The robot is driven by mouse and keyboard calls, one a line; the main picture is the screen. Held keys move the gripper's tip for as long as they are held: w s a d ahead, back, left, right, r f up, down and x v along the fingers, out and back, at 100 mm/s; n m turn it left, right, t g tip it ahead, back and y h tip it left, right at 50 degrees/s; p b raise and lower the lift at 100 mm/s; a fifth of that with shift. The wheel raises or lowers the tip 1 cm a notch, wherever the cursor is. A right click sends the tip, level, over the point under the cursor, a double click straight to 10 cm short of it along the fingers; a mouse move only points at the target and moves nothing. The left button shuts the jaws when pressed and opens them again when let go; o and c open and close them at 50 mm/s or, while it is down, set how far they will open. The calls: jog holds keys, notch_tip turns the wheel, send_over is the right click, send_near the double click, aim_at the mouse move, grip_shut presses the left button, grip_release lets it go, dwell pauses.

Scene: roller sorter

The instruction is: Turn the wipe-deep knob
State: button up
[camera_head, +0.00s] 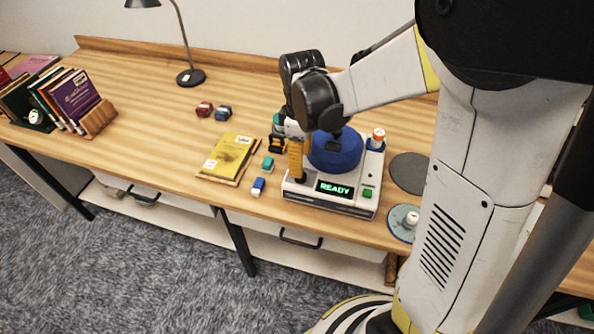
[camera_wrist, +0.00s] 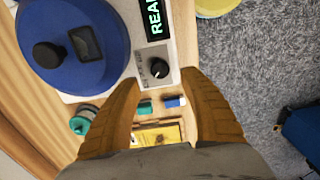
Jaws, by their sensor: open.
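A white machine (camera_head: 329,207) with a blue drum (camera_head: 335,152) stands near the table's front edge. Its display (camera_head: 334,188) reads READY in green. In the wrist view a black knob (camera_wrist: 158,68) with a pale pointer sits on the machine's white panel, beside a small label too blurred to read. My gripper (camera_head: 298,178) points down over the machine's left front corner and hides the knob in the head view. In the wrist view the orange fingers of my gripper (camera_wrist: 160,80) are open and empty. The knob shows between and just beyond their tips; contact is not visible.
A yellow packet (camera_head: 228,158) and small blue and teal blocks (camera_head: 258,186) lie left of the machine. Books (camera_head: 75,97) and a lamp (camera_head: 190,77) stand farther left.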

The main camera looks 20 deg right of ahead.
notch_tip(320, 180, down, 6)
jog(key=shift+f+b, duration=0.1)
jog(key=shift+b, duration=0.7)
grip_shut()
